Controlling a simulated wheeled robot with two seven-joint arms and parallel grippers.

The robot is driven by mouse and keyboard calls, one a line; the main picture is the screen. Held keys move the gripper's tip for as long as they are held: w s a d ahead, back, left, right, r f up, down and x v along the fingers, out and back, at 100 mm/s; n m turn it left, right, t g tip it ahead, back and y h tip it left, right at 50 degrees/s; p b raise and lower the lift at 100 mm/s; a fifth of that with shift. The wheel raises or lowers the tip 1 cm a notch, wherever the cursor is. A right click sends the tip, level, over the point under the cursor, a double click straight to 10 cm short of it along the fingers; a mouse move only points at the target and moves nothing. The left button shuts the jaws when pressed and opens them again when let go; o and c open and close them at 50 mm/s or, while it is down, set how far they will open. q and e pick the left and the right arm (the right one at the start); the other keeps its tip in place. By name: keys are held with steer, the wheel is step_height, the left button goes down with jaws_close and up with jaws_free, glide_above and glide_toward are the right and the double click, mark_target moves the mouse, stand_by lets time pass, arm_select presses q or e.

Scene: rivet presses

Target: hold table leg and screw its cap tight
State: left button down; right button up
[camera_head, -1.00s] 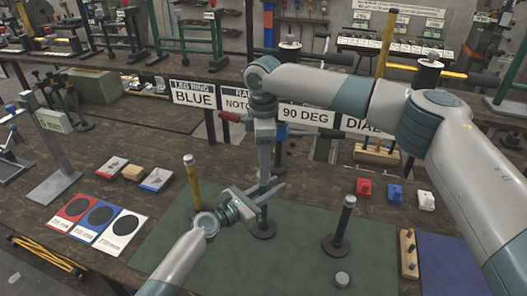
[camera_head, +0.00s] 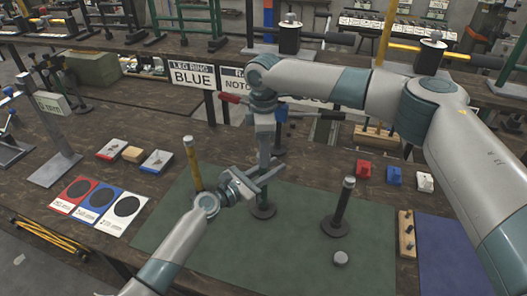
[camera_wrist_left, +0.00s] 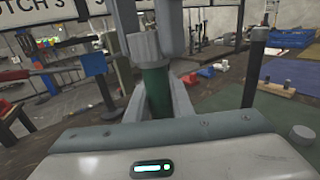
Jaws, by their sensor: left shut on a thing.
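A green table leg (camera_wrist_left: 156,92) with a grey cap (camera_wrist_left: 144,46) on top stands upright in the left wrist view. In the head view its round dark base (camera_head: 263,211) rests on the green mat. My left gripper (camera_head: 262,184) is shut around the leg's shaft from the side. My right gripper (camera_head: 264,150) points straight down over the leg's top. Its fingers (camera_wrist_left: 150,22) are at the cap in the left wrist view. Whether they are closed on it is unclear. In the head view the right gripper hides the cap.
A dark leg (camera_head: 340,208) stands right of mine, with a loose grey cap (camera_head: 341,258) in front. A yellow leg (camera_head: 192,162) stands left. Signs (camera_head: 191,77) stand behind. Red, blue and white blocks (camera_head: 394,176) lie at right. Coloured cards (camera_head: 98,203) lie at left.

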steer(key=m, duration=0.4)
steer(key=shift+m, duration=0.4)
steer(key=o, duration=1.1)
steer(key=shift+o, duration=0.2)
steer(key=shift+r, duration=2.25)
steer(key=shift+c, duration=0.3)
steer(key=shift+r, duration=1.75)
